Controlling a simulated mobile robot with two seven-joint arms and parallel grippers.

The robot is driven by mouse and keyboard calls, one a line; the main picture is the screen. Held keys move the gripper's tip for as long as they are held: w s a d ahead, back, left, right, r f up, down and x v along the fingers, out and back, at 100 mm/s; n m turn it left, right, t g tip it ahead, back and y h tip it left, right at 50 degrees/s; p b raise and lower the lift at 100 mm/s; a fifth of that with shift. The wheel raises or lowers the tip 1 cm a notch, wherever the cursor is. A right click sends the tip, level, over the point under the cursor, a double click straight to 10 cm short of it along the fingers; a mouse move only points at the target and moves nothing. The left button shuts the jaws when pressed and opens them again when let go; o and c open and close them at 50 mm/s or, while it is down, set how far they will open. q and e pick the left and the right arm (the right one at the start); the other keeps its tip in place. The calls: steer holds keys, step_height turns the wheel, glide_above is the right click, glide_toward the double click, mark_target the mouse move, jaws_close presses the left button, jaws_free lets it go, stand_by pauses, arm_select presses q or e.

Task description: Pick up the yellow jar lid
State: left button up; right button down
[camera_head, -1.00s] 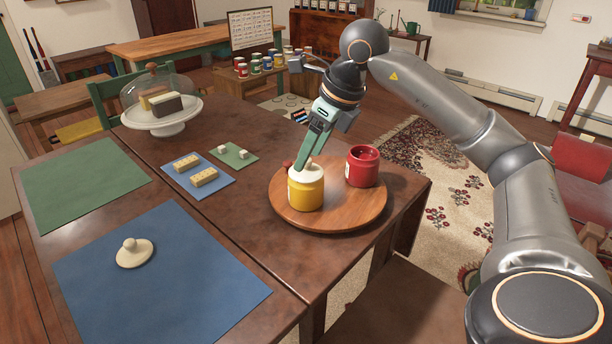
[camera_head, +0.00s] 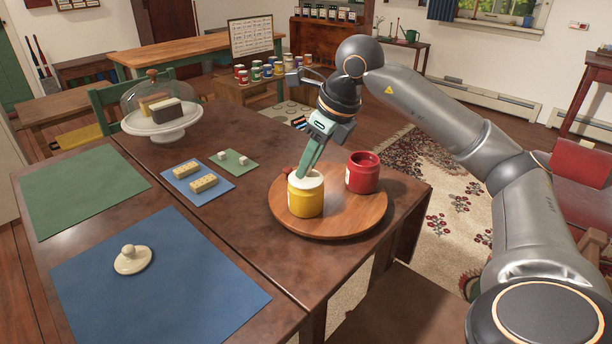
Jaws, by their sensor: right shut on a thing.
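The yellow jar (camera_head: 305,200) stands upright on a round wooden turntable (camera_head: 345,226). Its cream lid (camera_head: 318,181) sits on top. My right gripper (camera_head: 307,174) reaches down from behind and is shut on the lid at its middle; the fingers hide the part they hold. I see no clear gap between lid and jar. Another cream lid with a round knob (camera_head: 132,259) lies on the blue mat (camera_head: 185,280). My left gripper is not in view.
An open red jar (camera_head: 362,173) stands close to the right on the turntable, with a small red item (camera_head: 287,170) behind the yellow jar. A glass-domed cake stand (camera_head: 160,134), a small blue mat with yellow blocks (camera_head: 178,188) and a green mat (camera_head: 80,190) are farther left.

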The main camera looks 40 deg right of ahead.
mark_target(316, 179)
stand_by(0.4)
steer(key=shift+r+p, duration=0.4)
steer(key=shift+r, duration=0.15)
steer(key=p+v, duration=0.1)
steer(key=v, duration=0.3)
steer(key=shift+r+p, duration=0.25)
steer(key=shift+p, duration=0.15)
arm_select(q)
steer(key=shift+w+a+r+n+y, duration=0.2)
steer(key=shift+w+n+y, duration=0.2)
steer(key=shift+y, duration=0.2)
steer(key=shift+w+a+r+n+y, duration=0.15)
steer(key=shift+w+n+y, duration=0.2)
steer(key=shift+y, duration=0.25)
arm_select(e)
steer(key=s+d+r, duration=0.3)
steer(key=s+r, duration=0.4)
steer(key=s, duration=0.5)
steer(key=shift+r, duration=0.3)
